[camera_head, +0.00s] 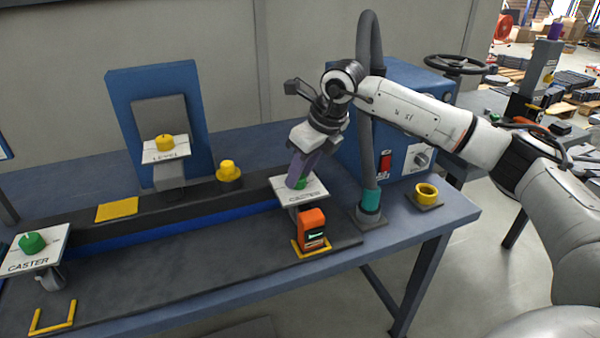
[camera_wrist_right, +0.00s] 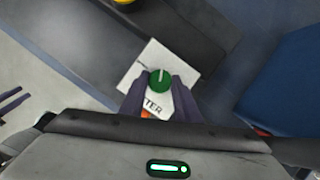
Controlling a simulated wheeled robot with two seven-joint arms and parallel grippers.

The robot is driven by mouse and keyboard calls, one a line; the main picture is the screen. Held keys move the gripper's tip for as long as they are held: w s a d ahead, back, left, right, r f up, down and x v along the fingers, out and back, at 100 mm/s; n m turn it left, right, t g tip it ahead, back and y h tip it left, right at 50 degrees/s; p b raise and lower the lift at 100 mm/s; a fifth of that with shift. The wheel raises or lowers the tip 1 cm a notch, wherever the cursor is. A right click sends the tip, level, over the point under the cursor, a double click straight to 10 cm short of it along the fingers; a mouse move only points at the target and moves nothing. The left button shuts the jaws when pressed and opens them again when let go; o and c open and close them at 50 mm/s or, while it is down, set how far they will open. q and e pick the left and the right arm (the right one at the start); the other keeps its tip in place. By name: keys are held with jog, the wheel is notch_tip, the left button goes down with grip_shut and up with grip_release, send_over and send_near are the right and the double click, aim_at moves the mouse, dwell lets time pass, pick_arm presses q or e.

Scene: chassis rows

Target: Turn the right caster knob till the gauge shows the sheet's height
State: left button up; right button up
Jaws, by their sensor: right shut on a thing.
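The right caster knob (camera_wrist_right: 160,80) is green with a pale pointer line and sits on a white plate (camera_wrist_right: 140,62) lettered CASTER. In the head view the knob (camera_head: 301,183) is mostly hidden behind my right gripper (camera_head: 300,180), whose purple fingers reach down over it. In the wrist view the fingers (camera_wrist_right: 160,88) stand on either side of the knob, shut on it. An orange gauge (camera_head: 312,229) with a small dark display stands just in front of the plate; I cannot read its figures. No sheet can be made out. My left gripper is not in view.
A second green CASTER knob (camera_head: 32,242) stands at the far left. A yellow LEVEL knob (camera_head: 165,142) is on the blue stand. A yellow button (camera_head: 229,171) is at the bench's back. A thick grey hose (camera_head: 367,120) rises close to my right arm. A yellow ring (camera_head: 426,193) lies right.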

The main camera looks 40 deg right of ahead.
jog(key=shift+n, duration=0.3)
jog(key=o, duration=1)
jog(key=shift+o, duration=0.2)
jog(key=shift+r, duration=0.1)
jog(key=v, duration=1)
jog(key=shift+d+b, duration=0.2)
jog(key=shift+b, duration=0.1)
jog(key=shift+s, duration=0.1)
